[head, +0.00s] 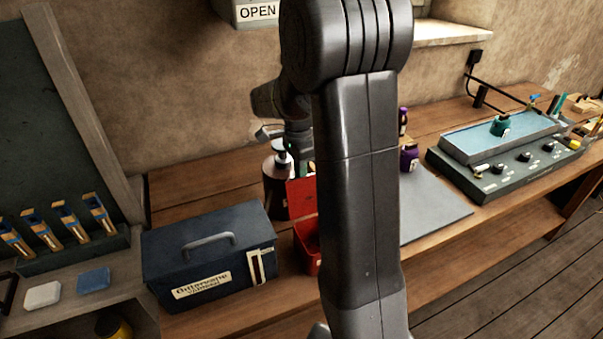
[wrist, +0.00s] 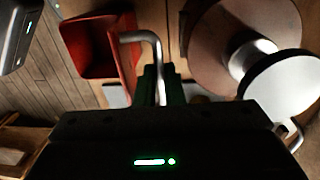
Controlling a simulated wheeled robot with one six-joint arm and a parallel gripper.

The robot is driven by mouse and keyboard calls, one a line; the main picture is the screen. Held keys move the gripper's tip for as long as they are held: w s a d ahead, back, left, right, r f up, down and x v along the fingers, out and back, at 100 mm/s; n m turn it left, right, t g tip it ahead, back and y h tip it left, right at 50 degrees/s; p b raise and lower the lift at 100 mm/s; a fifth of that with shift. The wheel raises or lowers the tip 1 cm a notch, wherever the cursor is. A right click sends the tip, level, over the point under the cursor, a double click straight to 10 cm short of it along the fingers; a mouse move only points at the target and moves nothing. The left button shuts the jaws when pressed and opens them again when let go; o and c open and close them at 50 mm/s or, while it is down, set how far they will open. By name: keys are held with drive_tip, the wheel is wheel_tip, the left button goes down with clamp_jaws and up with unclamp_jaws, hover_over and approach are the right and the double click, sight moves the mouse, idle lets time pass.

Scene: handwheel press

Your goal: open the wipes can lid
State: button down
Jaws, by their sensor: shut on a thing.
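The wipes can is a red box (head: 306,246) on the bench, partly hidden behind my arm in the head view. Its red lid (head: 301,196) stands raised at the back. In the wrist view the red can (wrist: 97,48) is seen from above with its inside open to view. A bent metal handle (wrist: 141,37) runs from the red can's edge to my gripper (wrist: 162,85). My gripper is shut on this handle, its dark green fingers on either side of it. Where the handle joins the lid is not clear.
A pump bottle (head: 276,183) stands close behind the can; its silver pump (wrist: 252,62) is near my gripper in the wrist view. A dark blue toolbox (head: 208,255) is left of the can. A grey mat (head: 432,210) and a control panel (head: 507,170) lie right.

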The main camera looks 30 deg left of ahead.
drive_tip(key=c, duration=1.8)
unclamp_jaws()
drive_tip(key=shift+w+a+f, duration=0.1)
drive_tip(key=shift+a+f, duration=0.1)
drive_tip(key=shift+f, duration=0.05)
drive_tip(key=shift+c, duration=0.2)
drive_tip(key=o, duration=0.3)
drive_tip(key=shift+w+a+f, duration=0.1)
drive_tip(key=shift+w+a, duration=0.1)
drive_tip(key=shift+r, duration=0.2)
drive_tip(key=r, duration=0.9)
drive_tip(key=r+b, duration=0.1)
drive_tip(key=r, duration=0.3)
drive_tip(key=shift+w+a+r, duration=0.25)
drive_tip(key=shift+a+r, duration=0.05)
drive_tip(key=shift+r, duration=0.05)
drive_tip(key=f, duration=0.9)
drive_tip(key=f+p, duration=0.1)
drive_tip(key=f, duration=0.3)
drive_tip(key=shift+s+d+f, duration=0.25)
drive_tip(key=shift+d+f, duration=0.15)
drive_tip(key=shift+r, duration=0.1)
